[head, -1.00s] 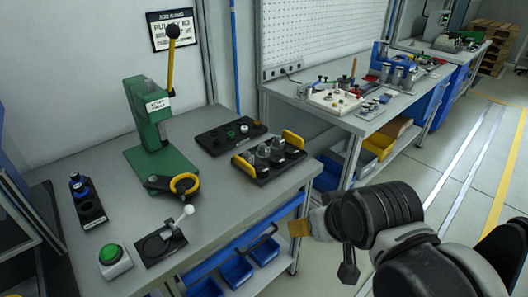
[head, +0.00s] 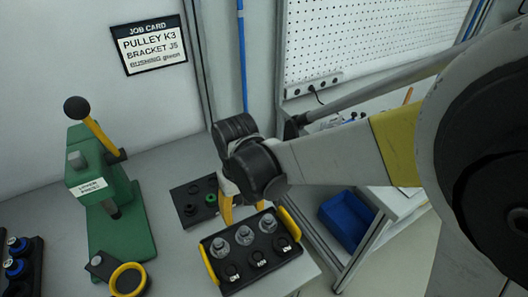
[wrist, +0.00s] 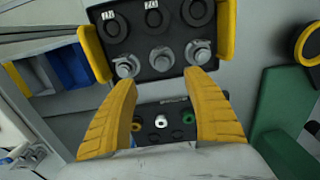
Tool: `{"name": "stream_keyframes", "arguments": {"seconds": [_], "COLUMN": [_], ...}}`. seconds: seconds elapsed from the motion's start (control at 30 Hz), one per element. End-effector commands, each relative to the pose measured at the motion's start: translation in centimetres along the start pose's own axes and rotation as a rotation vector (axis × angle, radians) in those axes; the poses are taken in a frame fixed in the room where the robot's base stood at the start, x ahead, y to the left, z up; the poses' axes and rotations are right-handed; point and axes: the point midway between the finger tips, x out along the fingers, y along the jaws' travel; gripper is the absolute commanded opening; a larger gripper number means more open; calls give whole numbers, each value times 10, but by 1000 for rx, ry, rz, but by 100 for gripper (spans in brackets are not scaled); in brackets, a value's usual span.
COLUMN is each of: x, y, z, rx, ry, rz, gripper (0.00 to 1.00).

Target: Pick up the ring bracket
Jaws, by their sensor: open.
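A part with a yellow ring on a black arm (head: 128,280) lies at the foot of the green press; it looks like the ring bracket. Its ring also shows at the right edge of the wrist view (wrist: 309,42). My gripper (head: 242,210) is open and empty, fingers pointing down at the back side of a black tray with yellow handles (head: 222,284). In the wrist view, the open fingers (wrist: 163,78) frame the grey knobbed parts (wrist: 161,56) in that tray. Dark round parts with white labels (head: 232,271) fill the tray's other row.
A green press (head: 118,225) stands left. A smaller black tray (head: 188,211) with small round pieces, one green, lies behind my gripper. A job card (head: 150,44) hangs on the wall. A blue bin (head: 347,222) is right, below the bench. A dark holder (head: 28,265) stands far left.

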Motion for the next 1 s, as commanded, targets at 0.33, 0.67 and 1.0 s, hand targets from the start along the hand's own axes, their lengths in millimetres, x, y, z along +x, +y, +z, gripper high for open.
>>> {"name": "stream_keyframes", "arguments": {"seconds": [0.33, 0.67, 1.0], "x": [52, 90, 105], "y": [0, 0, 0], "z": [0, 5, 4], "rx": [0, 0, 0], "ry": [-1, 0, -1], "rz": [0, 0, 0], "gripper": [59, 59, 59]}}
